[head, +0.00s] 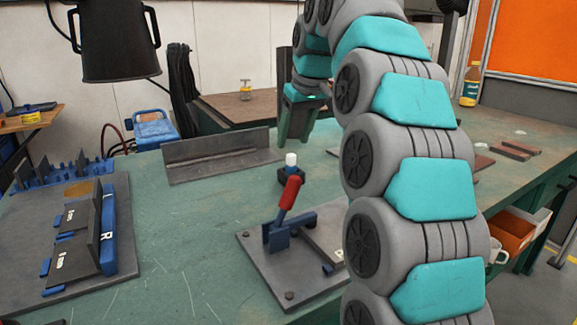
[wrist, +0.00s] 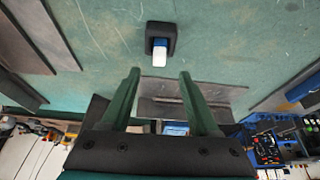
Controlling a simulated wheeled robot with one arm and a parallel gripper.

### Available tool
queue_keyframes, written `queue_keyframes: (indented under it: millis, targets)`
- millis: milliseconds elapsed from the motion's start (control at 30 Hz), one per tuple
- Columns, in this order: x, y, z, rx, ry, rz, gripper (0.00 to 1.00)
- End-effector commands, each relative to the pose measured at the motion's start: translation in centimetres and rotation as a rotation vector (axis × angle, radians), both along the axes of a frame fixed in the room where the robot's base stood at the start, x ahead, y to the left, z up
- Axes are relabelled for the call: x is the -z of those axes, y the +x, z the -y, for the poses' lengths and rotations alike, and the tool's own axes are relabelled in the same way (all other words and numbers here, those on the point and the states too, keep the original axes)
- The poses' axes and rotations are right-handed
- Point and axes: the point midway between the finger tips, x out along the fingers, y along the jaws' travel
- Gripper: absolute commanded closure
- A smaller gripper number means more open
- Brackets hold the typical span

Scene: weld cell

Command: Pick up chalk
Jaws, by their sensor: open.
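The chalk (head: 291,159) is a short white stick standing upright in a small dark block (head: 284,177) on the green table. The red clamp handle partly covers the block in the head view. In the wrist view the chalk (wrist: 160,58) shows its white end and a blue part against the dark block (wrist: 160,30). My gripper (head: 296,138) hangs above and behind the chalk in the head view. In the wrist view my gripper (wrist: 160,74) is open and empty. The chalk lies just past the fingertips, centred between them, not held.
A toggle clamp with a red handle (head: 290,192) stands on a grey plate (head: 262,276) close in front of the chalk. A dark angle bar (head: 222,155) lies behind left. A blue fixture (head: 109,228) is at left. The green table between is mostly clear.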

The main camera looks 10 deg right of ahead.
Motion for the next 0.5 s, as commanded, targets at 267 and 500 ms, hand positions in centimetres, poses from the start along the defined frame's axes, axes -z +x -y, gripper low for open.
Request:
queue_keyframes:
  millis: [267, 500]
  targets:
    - [1.3, 0.3, -0.1, 0.000, 0.000, -0.002, 0.39]
    - [3.2, 0.7, -0.1, -0.001, 0.001, -0.004, 0.39]
